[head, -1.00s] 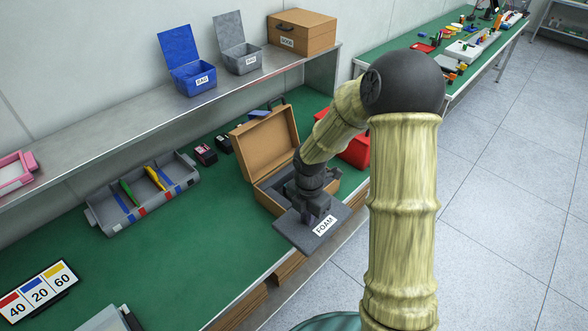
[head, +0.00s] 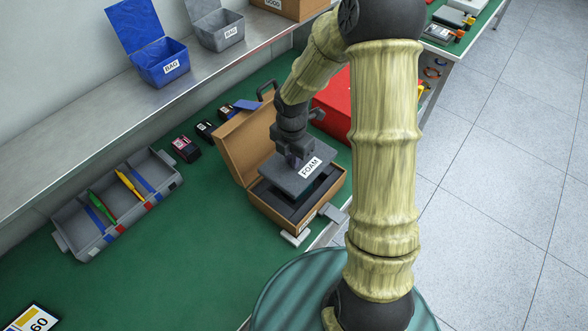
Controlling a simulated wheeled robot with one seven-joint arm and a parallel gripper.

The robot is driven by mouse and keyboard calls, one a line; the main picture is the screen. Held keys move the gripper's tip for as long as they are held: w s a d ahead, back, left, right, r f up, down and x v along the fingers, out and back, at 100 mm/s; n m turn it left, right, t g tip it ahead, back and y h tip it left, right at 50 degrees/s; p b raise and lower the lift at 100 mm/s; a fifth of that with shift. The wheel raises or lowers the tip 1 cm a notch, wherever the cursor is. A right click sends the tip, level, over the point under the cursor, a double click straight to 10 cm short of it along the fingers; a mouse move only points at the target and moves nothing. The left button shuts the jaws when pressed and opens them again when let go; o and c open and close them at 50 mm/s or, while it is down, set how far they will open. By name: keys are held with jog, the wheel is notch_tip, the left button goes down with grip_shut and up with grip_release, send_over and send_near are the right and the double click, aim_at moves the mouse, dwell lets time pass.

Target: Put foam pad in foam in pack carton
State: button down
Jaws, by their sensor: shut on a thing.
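The dark grey foam pad (head: 282,180) has a white label reading FOAM. My gripper (head: 295,160) is shut on the pad and holds it nearly level over the open pack carton (head: 283,222). The carton is brown, with its lid (head: 237,140) raised at the back left. Dark lining shows inside the carton around the pad's front edge. The pad hides most of the carton's inside, and I cannot tell whether the pad touches the rim. My fingertips are largely hidden by the wrist.
A red box (head: 333,105) stands behind the carton on the right. A grey divided tray (head: 118,205) with green and yellow tools lies left. Small dark boxes (head: 187,149) stand behind it. A shelf above holds a blue bin (head: 162,65) and a grey bin (head: 218,32). The green bench (head: 180,270) is clear in front.

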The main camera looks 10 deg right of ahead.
aim_at(292, 170)
jog(key=shift+w, duration=0.25)
jog(key=shift+s+r, duration=0.1)
jog(key=shift+f, duration=3.15)
jog(key=shift+f+p, duration=0.5)
jog(key=shift+f, duration=1.4)
jog(key=shift+f, duration=0.1)
